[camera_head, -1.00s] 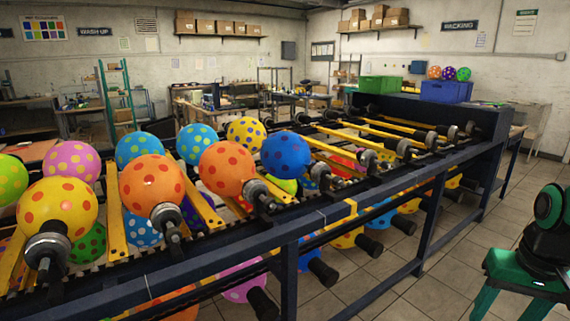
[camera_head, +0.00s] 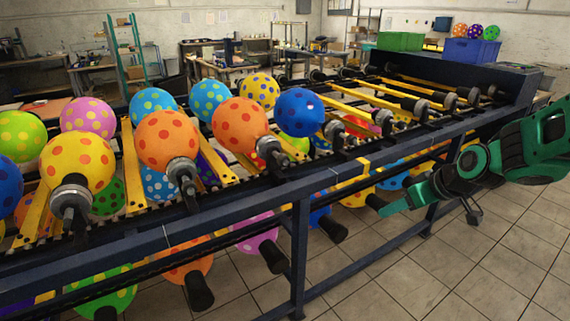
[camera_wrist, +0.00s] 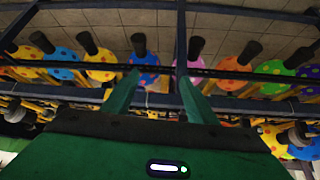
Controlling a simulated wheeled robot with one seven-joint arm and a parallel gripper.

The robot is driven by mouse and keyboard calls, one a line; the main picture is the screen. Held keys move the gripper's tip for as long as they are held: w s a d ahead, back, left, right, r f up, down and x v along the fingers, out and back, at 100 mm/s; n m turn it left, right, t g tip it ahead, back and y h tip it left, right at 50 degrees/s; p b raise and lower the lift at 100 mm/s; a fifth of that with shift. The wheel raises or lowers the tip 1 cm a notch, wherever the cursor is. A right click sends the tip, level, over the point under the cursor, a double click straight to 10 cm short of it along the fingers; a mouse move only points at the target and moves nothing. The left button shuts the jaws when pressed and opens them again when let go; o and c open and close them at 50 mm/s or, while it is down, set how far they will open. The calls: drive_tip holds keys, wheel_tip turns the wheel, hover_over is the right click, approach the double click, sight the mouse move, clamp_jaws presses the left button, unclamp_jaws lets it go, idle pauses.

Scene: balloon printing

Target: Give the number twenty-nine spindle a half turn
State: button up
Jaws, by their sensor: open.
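Several spindles with dark ends stick out along the front of a long dark-blue balloon machine (camera_head: 320,182). Some carry spotted balloons, such as the spindle (camera_head: 182,170) with an orange balloon (camera_head: 166,138). Bare spindles (camera_head: 414,106) stand farther right. I can read no numbers, so I cannot tell which is twenty-nine. My green gripper (camera_head: 380,207) reaches in from the right, in front of the machine's lower part. In the wrist view my gripper (camera_wrist: 159,76) is open with nothing between its fingers. A blue balloon (camera_wrist: 146,67) and its black spindle end (camera_wrist: 138,42) appear beyond the fingertips.
The machine's rails and legs (camera_head: 300,250) stand close to my gripper. Below hang more balloons with black ends (camera_head: 274,256). A green crate (camera_head: 400,41) and a blue crate (camera_head: 470,50) sit at the far end. The tiled floor (camera_head: 450,260) at the front right is clear.

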drive_tip(key=w+a+n+t+y, duration=0.25)
drive_tip(key=w+a, duration=0.35)
drive_tip(key=a, duration=0.3)
drive_tip(key=w+a+n+t+y, duration=0.1)
drive_tip(key=w+a+n+y, duration=0.15)
drive_tip(key=w+a, duration=0.45)
drive_tip(key=m+t+y, duration=0.1)
drive_tip(key=t+y, duration=0.1)
drive_tip(key=t, duration=0.3)
approach(287, 164)
drive_tip(key=w, duration=0.1)
drive_tip(key=shift+m, duration=0.3)
drive_tip(key=shift+a+x, duration=0.25)
drive_tip(key=shift+x, duration=5.3)
drive_tip(key=shift+s, duration=0.15)
drive_tip(key=c, duration=1.1)
